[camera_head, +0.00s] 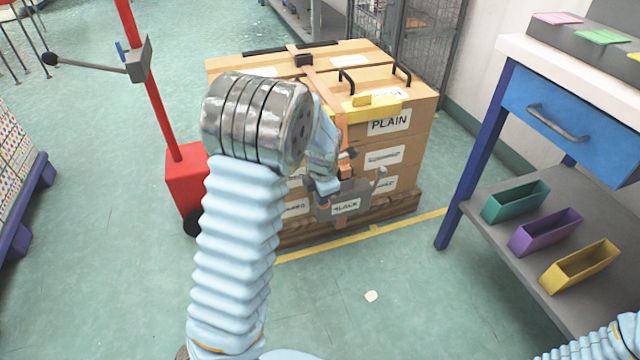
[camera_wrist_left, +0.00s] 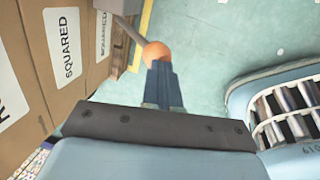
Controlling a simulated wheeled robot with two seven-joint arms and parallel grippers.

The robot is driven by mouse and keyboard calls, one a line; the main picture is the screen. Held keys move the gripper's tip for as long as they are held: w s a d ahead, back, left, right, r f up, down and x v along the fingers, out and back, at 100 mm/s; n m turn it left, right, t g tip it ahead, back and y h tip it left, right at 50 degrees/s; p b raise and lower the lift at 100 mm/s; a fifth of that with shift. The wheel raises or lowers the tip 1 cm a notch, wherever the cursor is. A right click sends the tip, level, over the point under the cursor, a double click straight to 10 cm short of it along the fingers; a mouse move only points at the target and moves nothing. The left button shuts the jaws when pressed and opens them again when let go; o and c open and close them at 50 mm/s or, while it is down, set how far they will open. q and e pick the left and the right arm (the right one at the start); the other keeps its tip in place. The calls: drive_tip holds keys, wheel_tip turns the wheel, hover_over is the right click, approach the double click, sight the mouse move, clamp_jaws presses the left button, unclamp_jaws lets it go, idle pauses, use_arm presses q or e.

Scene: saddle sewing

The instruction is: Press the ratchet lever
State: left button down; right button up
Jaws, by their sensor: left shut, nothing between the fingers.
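A grey ratchet box (camera_head: 343,207) labelled "SLACK" sits low on the front of a strapped stack of cartons (camera_head: 410,150). An orange strap (camera_head: 325,85) runs over the stack and down its front. My left gripper (camera_head: 328,186) is close above the ratchet, partly hidden behind my own wrist. In the left wrist view, the blue fingers (camera_wrist_left: 163,85) are shut with nothing between them. An orange knob (camera_wrist_left: 155,53) on a grey lever rod (camera_wrist_left: 130,30) shows right at the fingertips; whether they touch is unclear. My right gripper is out of view.
The cartons stand on a wooden pallet (camera_head: 400,206). A red post with a base (camera_head: 186,178) stands left of it. A bench (camera_head: 570,75) with a shelf of coloured bins (camera_head: 545,233) is at the right.

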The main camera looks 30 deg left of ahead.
use_arm(q)
drive_tip(key=shift+s+d+f, duration=0.6)
drive_tip(key=shift+d+f, duration=0.1)
drive_tip(key=shift+f, duration=0.1)
drive_tip(key=shift+s+d+f, duration=0.55)
drive_tip(key=shift+d+f, duration=0.1)
drive_tip(key=shift+f, duration=0.15)
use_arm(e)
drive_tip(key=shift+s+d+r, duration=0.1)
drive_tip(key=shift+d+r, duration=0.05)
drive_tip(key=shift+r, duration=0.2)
use_arm(q)
drive_tip(key=shift+p, duration=0.3)
